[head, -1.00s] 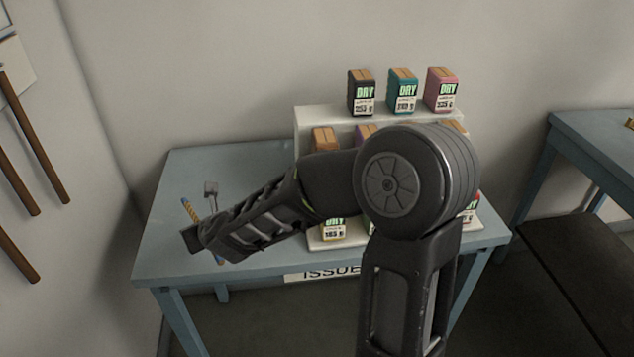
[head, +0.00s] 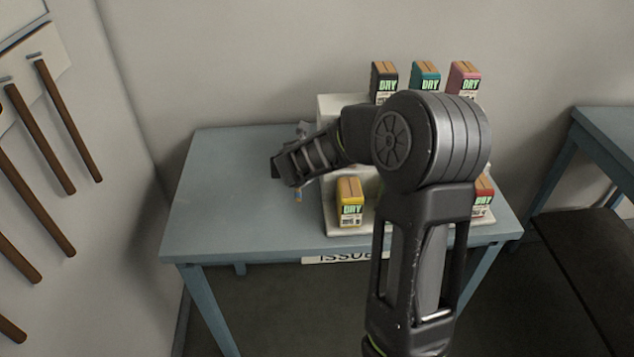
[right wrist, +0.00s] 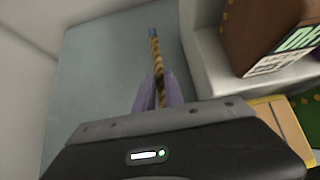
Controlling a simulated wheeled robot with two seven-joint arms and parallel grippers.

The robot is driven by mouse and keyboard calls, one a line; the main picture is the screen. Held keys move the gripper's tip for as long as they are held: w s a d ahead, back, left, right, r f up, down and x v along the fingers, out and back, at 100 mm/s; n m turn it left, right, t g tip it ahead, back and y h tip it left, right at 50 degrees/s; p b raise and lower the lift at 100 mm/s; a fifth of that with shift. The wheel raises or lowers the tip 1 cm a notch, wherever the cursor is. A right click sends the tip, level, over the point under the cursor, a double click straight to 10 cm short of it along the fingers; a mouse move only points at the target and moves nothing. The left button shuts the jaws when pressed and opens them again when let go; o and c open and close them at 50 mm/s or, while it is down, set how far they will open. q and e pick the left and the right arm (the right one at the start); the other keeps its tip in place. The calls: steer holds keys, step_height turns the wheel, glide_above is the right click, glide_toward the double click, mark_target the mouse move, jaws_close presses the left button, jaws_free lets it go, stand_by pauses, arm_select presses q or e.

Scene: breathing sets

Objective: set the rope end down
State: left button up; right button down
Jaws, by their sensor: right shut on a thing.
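My right gripper (right wrist: 157,88) is shut on the rope (right wrist: 156,52), a thin tan twisted piece with a blue tip (right wrist: 152,32). In the right wrist view the rope runs up and away from between the two pale purple fingers, over the blue-grey table (right wrist: 92,75). In the head view my right gripper (head: 287,166) is over the table, just left of the white stepped rack (head: 328,205). A small orange and blue bit of rope (head: 298,195) shows below it; my arm hides the rest. I cannot tell whether the rope touches the table. My left gripper is not in view.
Boxes marked DRY stand on the rack: black (head: 383,80), teal (head: 425,76) and pink (head: 463,78) on top, yellow (head: 350,203) and red (head: 482,196) lower. A brown box (right wrist: 262,38) is close right of the gripper. The table's left part (head: 225,210) is clear.

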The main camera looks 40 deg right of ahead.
step_height(320, 180, down, 5)
steer(key=shift+r+b, duration=0.1)
steer(key=shift+b, duration=0.5)
step_height(320, 180, down, 3)
steer(key=shift+f+b, duration=0.1)
steer(key=shift+b, duration=0.45)
steer(key=shift+f, duration=0.3)
steer(key=c, duration=1.9)
jaws_free()
steer(key=shift+f, duration=0.15)
steer(key=o, duration=0.5)
steer(key=shift+c, duration=0.2)
